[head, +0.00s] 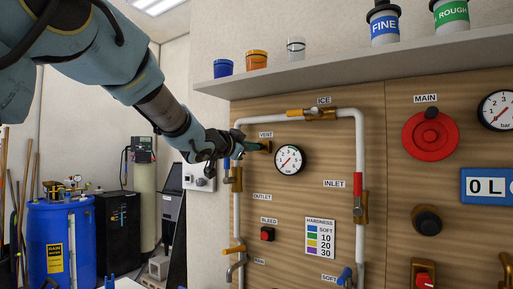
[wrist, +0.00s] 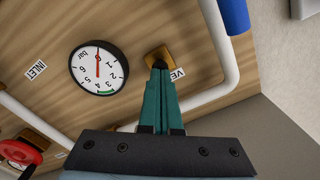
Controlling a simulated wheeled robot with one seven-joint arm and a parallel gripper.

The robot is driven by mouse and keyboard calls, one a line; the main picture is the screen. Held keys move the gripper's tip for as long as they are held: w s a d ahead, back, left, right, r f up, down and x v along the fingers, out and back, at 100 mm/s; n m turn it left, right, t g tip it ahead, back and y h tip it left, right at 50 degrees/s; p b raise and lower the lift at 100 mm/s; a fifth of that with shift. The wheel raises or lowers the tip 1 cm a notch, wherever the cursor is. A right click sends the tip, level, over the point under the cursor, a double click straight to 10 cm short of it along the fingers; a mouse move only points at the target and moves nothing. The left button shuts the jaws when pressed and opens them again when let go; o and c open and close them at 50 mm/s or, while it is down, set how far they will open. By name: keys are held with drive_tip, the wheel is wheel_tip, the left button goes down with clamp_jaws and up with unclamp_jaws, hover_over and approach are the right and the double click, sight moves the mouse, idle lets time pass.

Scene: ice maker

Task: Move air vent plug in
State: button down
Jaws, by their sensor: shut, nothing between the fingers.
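The air vent (head: 264,147) is a small brass fitting on the wood panel by the VENT label (head: 266,134), left of the round gauge. In the wrist view its brass body (wrist: 157,56) shows just beyond my fingertips. My gripper (head: 244,147) has green fingers, which are shut together with nothing visible between them. They point at the fitting from the left, and in the wrist view the fingertips (wrist: 160,66) overlap its lower edge. I cannot tell whether they touch it. The plug itself cannot be told apart from the fitting, and its front is partly hidden by the fingertips.
A pressure gauge (head: 289,159) is right of the vent. White pipe (head: 361,145) frames this panel, with an orange-handled ICE valve (head: 312,114) above and a red-handled INLET valve (head: 358,185) at right. A shelf (head: 330,71) with cups runs above. A red BLEED button (head: 267,234) is below.

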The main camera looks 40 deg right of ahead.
drive_tip(key=shift+w+d, duration=0.2)
drive_tip(key=shift+d, duration=0.4)
drive_tip(key=b+v, duration=0.3)
drive_tip(key=v, duration=1.1)
drive_tip(key=shift+a, duration=0.4)
